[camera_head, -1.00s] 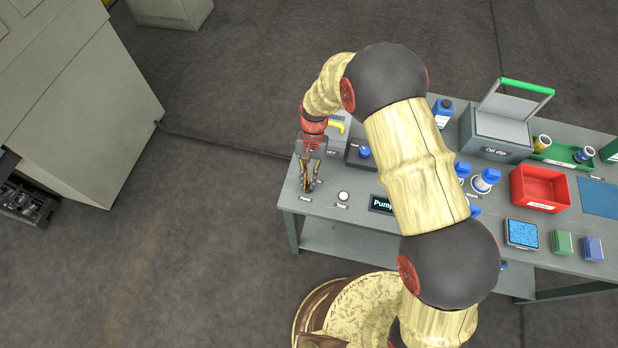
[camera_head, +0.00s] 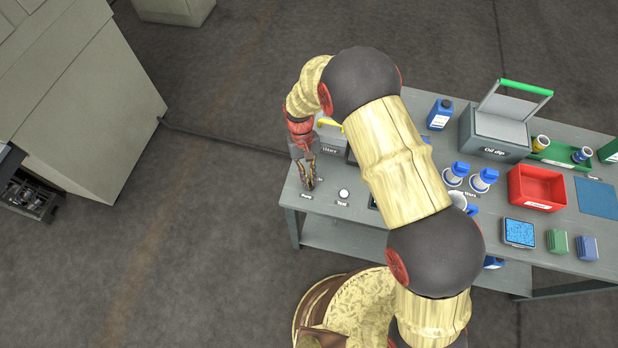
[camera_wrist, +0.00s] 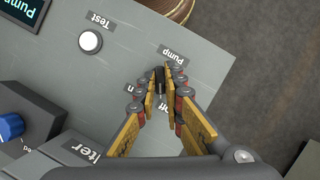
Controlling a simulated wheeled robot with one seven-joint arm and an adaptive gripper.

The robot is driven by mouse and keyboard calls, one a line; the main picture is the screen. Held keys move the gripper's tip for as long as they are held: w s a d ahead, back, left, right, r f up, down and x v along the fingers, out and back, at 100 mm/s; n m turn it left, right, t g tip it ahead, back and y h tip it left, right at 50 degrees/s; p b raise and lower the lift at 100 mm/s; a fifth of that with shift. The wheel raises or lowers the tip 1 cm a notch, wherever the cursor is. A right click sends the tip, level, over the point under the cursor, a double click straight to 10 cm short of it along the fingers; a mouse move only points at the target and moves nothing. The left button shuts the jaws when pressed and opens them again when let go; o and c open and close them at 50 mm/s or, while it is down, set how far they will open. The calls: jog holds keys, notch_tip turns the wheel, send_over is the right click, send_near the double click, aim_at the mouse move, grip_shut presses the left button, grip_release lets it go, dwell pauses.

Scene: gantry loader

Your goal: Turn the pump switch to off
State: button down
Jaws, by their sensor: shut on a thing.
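The pump switch (camera_wrist: 159,76) is a small black lever or knob on the grey bench top, beside the label "Pump" (camera_wrist: 173,54) in the wrist view. Labels beside it are partly covered by my fingers; one ends in "n" and another reads like "off". My gripper (camera_wrist: 159,85) is closed around the switch, a yellow-padded finger on each side. In the head view my gripper (camera_head: 308,184) points down at the bench's left front corner, and the switch is hidden there by the fingers. The switch's exact setting cannot be told.
A white "Test" button (camera_wrist: 90,41) sits close by, also in the head view (camera_head: 344,194). A dark "Pump" display (camera_wrist: 28,10) and a blue knob (camera_wrist: 10,126) are further off. A red bin (camera_head: 537,186) and blue-topped jugs stand to the right on the bench (camera_head: 322,211).

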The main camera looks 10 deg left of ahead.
jog(key=shift+s+d+f, duration=0.1)
jog(key=shift+s+f, duration=0.05)
jog(key=c, duration=1.9)
grip_release()
jog(key=v, duration=1.2)
